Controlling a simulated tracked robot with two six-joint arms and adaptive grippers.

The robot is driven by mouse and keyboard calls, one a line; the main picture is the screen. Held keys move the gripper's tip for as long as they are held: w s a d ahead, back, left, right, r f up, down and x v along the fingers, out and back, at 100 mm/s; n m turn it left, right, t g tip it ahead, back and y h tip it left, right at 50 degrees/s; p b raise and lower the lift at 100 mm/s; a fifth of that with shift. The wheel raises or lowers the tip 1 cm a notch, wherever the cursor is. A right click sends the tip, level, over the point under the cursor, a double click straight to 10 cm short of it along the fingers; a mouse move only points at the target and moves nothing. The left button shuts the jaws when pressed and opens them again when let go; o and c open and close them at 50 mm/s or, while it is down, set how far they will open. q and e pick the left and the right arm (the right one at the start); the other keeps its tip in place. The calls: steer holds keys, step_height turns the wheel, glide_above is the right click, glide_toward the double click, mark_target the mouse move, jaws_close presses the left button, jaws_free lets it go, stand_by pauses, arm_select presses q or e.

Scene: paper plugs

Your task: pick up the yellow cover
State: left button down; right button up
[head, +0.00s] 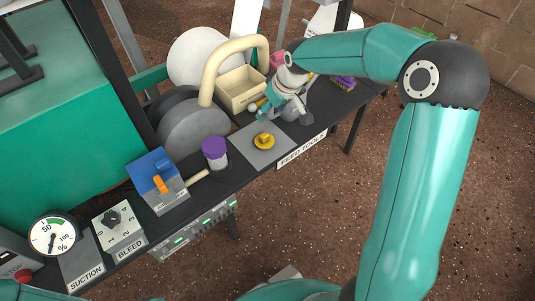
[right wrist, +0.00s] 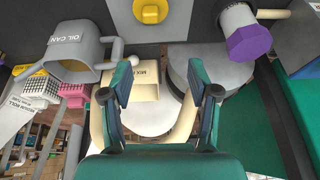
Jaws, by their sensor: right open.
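The yellow cover (head: 264,141) is a small round piece with a raised knob. It rests on a grey square plate (head: 247,152) on the dark bench, behind the FEED TOOLS label. In the right wrist view the yellow cover (right wrist: 150,11) is cut by the top edge. My right gripper (head: 282,104) is beyond the cover in the head view, near the beige bin and apart from the cover. In the right wrist view its two fingers (right wrist: 160,82) are spread with nothing gripped between them. My left gripper is not seen.
A purple-capped jar (head: 214,151) stands left of the plate, and a blue-topped box (head: 154,172) farther left. A beige bin (head: 240,88) with a thick curved pipe (head: 228,52) is behind. A grey oil can (right wrist: 72,48) is close to my right gripper.

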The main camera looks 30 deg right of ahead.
steer(key=d+b, duration=0.1)
steer(key=b, duration=0.3)
glide_toward(264, 135)
steer(key=w+f, duration=0.1)
steer(key=f, duration=0.1)
steer(key=w+f, duration=0.2)
steer(key=shift+f, duration=0.2)
steer(key=f+b, duration=0.2)
steer(key=f, duration=0.1)
steer(key=f+b, duration=0.1)
steer(key=shift+w+a+f, duration=0.15)
steer(key=shift+w+f, duration=0.1)
steer(key=shift+f, duration=0.1)
steer(key=shift+w+f, duration=0.25)
steer(key=shift+f, duration=0.05)
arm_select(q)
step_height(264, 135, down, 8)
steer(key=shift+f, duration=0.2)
arm_select(e)
steer(key=shift+s, duration=0.1)
steer(key=c, duration=1.1)
steer(key=shift+c, duration=0.2)
